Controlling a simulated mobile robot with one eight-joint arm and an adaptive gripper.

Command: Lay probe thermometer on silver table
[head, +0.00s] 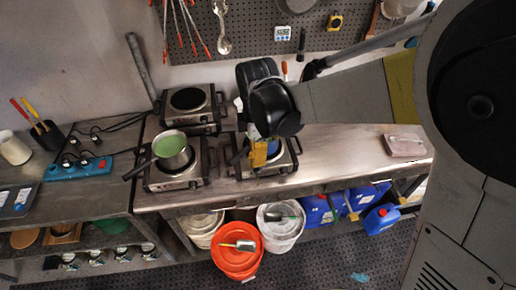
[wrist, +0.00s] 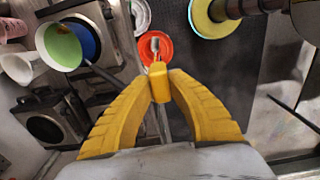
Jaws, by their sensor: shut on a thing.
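In the wrist view my gripper (wrist: 158,82) has its two yellow fingers closed on the probe thermometer (wrist: 158,90), seen as a small yellow body with a thin grey stem between the fingers. In the head view my gripper (head: 260,153) hangs over the front of the right hot plate on the silver table. The thermometer cannot be told apart from the yellow fingers there. The silver table (head: 340,150) is a long metal bench, with a bare stretch to the right of the gripper.
A pot of green liquid (head: 171,152) stands on the front left hot plate, its handle pointing left. Another hot plate (head: 188,103) stands behind it. A pinkish block (head: 405,145) lies at the table's right end. Below are an orange bucket (head: 236,255) and blue canisters (head: 318,212).

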